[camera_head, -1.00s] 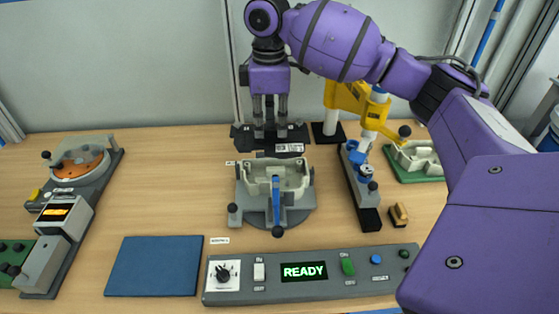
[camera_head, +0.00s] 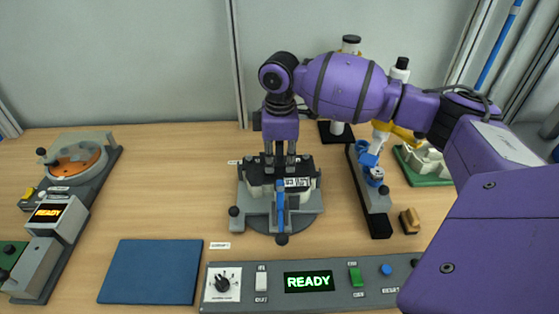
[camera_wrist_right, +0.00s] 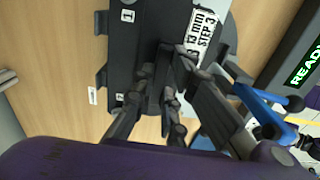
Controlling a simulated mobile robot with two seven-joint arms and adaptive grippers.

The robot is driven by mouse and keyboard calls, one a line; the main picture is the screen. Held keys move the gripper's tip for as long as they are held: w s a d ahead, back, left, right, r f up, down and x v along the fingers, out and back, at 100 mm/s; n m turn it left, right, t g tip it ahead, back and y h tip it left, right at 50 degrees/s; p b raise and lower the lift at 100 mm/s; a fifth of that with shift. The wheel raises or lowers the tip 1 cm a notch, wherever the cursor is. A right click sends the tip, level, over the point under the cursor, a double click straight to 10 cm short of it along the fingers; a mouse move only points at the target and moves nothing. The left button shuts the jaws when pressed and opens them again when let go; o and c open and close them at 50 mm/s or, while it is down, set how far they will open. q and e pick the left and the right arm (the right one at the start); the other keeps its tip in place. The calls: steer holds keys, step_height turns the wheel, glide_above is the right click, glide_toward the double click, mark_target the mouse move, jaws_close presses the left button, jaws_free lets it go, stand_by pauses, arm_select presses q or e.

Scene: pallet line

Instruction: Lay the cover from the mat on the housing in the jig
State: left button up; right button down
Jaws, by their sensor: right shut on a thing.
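My right gripper (camera_head: 280,167) points down over the jig and is shut on the cover (camera_head: 307,163), a black plate with white labels. The cover also shows in the right wrist view (camera_wrist_right: 130,58), with the fingers around a raised part at its middle. The cover is over the pale housing (camera_head: 257,191) in the grey jig (camera_head: 308,210) and hides most of it. I cannot tell whether it rests on the housing or hangs just above. The blue mat (camera_head: 152,271) at the front left is bare. My left gripper is not in view.
A blue lever (camera_head: 281,208) stands at the jig's front. A control panel (camera_head: 235,301) reading READY lies in front. A grey station with an orange disc (camera_head: 75,168) is at left. At right are a blue-topped fixture (camera_head: 375,195), a wooden block (camera_head: 410,220) and a green tray (camera_head: 415,180).

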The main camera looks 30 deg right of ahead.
mark_target(280, 164)
steer(key=shift+f, duration=0.2)
steer(key=c, duration=1.8)
jaws_free()
steer(key=shift+f, duration=0.15)
steer(key=shift+o, duration=0.2)
step_height(280, 164, up, 12)
steer(key=shift+r, duration=0.2)
